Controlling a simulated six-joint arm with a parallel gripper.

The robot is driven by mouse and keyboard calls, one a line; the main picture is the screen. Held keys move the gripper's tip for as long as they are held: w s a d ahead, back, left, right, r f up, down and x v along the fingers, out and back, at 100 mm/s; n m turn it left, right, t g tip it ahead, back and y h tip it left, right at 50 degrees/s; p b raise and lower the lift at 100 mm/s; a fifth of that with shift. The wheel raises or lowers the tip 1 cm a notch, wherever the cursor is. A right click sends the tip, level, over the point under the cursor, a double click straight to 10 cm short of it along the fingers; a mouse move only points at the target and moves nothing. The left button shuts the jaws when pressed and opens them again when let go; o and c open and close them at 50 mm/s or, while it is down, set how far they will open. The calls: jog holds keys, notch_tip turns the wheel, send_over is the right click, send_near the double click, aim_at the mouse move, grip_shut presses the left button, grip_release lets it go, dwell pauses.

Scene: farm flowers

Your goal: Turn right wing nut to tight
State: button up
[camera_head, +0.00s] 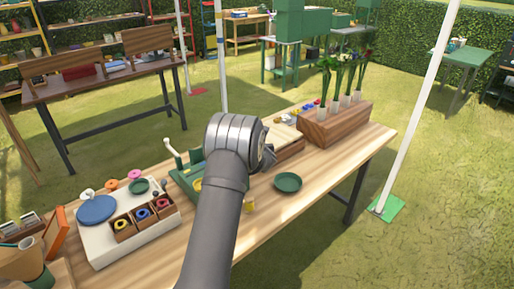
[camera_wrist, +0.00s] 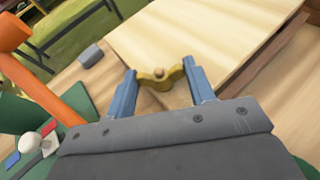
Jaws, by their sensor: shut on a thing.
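A yellow wing nut (camera_wrist: 158,78) with a small brownish stud in its middle sits at the edge of a pale wooden board (camera_wrist: 190,30) in the wrist view. My gripper (camera_wrist: 160,82) has its two blue fingers on either side of the nut's wings, shut on it. In the head view my arm's wrist hides the fingers and this nut; part of the wooden board (camera_head: 288,147) shows just right of my wrist. I cannot tell from the frames how tight the nut is.
A green plate (camera_head: 288,182) lies right of my arm. A wooden block (camera_head: 335,124) holding flowers in tubes stands behind. A green device (camera_head: 190,180) stands left of my arm, beside a white tray (camera_head: 100,247). An orange part (camera_wrist: 60,95) is left in the wrist view.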

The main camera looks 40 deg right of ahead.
jog(key=shift+r+m+g+h, duration=0.15)
jog(key=shift+m+g+h, duration=0.25)
jog(key=shift+m+h, duration=0.2)
jog(key=o, duration=1)
jog(key=shift+a, duration=0.1)
jog(key=v, duration=1.7)
jog(key=shift+s+r, duration=0.1)
jog(key=shift+s, duration=0.05)
